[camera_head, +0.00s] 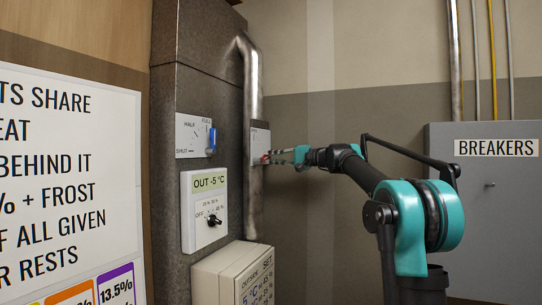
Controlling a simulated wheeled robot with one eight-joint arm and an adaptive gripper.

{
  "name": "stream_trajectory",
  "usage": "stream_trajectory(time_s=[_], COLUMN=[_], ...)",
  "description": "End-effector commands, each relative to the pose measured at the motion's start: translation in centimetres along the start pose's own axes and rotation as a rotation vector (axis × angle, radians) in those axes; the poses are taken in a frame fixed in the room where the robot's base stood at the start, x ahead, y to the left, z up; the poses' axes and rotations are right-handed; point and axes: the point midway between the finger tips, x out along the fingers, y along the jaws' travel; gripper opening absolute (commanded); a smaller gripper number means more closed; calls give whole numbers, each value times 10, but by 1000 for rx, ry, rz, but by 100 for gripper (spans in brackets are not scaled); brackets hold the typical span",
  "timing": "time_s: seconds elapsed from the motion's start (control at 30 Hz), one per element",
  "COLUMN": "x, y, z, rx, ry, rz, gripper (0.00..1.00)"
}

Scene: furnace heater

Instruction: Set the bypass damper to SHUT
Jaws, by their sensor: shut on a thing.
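A small red handle (265,158) shows at the plate's lower part, and I take this as the bypass damper. My gripper (272,157) reaches in from the right and is shut on the red handle. Its fingers partly hide the handle, so its exact setting cannot be told. Another plate (190,134) on the cabinet front reads SHUT, HALF and FULL and has a blue handle (211,141) at its right.
Below the blue-handled plate is a white dial panel (204,208) reading OUT -5 °C with a black knob (213,220). A beige box (226,268) juts out beneath. A grey BREAKERS box (490,200) is on the right wall. A white notice board (65,170) stands left.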

Motion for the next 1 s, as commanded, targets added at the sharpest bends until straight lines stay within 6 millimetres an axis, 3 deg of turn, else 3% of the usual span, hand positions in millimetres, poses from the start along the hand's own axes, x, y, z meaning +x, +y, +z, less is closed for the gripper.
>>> stream_trajectory(time_s=[0.4,1.0], x=[-1,-1], y=[11,14], z=[0,1], rx=[210,246], ry=[2,1], rz=[1,2], gripper=[0,0])
